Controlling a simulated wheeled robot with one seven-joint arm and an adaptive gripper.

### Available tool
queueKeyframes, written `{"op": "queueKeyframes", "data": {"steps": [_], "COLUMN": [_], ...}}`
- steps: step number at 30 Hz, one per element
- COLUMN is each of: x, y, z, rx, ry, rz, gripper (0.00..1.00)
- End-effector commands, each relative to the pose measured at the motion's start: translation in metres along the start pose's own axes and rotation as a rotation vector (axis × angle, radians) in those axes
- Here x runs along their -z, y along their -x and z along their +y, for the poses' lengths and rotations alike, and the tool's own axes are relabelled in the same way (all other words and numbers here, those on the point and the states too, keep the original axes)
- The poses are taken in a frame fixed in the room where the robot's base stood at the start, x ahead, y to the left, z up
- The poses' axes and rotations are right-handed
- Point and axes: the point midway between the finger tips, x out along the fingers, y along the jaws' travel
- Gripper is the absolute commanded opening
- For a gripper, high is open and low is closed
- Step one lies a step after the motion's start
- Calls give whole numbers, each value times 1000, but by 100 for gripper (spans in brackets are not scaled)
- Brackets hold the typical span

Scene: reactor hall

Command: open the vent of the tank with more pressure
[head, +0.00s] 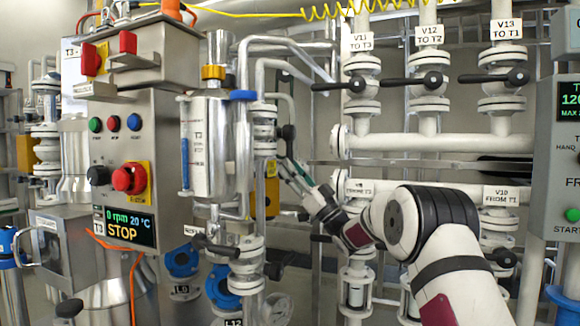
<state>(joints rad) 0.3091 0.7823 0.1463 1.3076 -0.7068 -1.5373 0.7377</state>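A tank vessel (208,150) with a small label, seemingly T3, stands left of centre among steel pipes. It has a blue level strip (185,163) on its left side and a brass-coloured collar on top. No pressure reading that compares tanks is legible, and I cannot tell which part is a vent. My gripper (291,168) is right of this tank, close to a valve with a dark knob (288,132), and looks empty. Its fingers are small and overlap the pipework, so their opening and any contact with the valve are unclear.
A control box (150,195) with a red emergency button and a display reading "0 rpm 20 °C STOP" stands left. Valves V11 (361,85), V12 (429,82) and V13 (502,80) with black levers line the upper right. Another panel (565,140) is at the right edge.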

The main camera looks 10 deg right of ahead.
Motion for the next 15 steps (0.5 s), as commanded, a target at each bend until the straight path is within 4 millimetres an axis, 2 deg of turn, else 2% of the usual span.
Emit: {"op": "queueKeyframes", "data": {"steps": [9, 15], "x": [0, 0], "y": [66, 93], "z": [2, 2], "rx": [-5, -3], "ry": [0, 0], "rz": [-2, -1], "gripper": [39, 39]}}
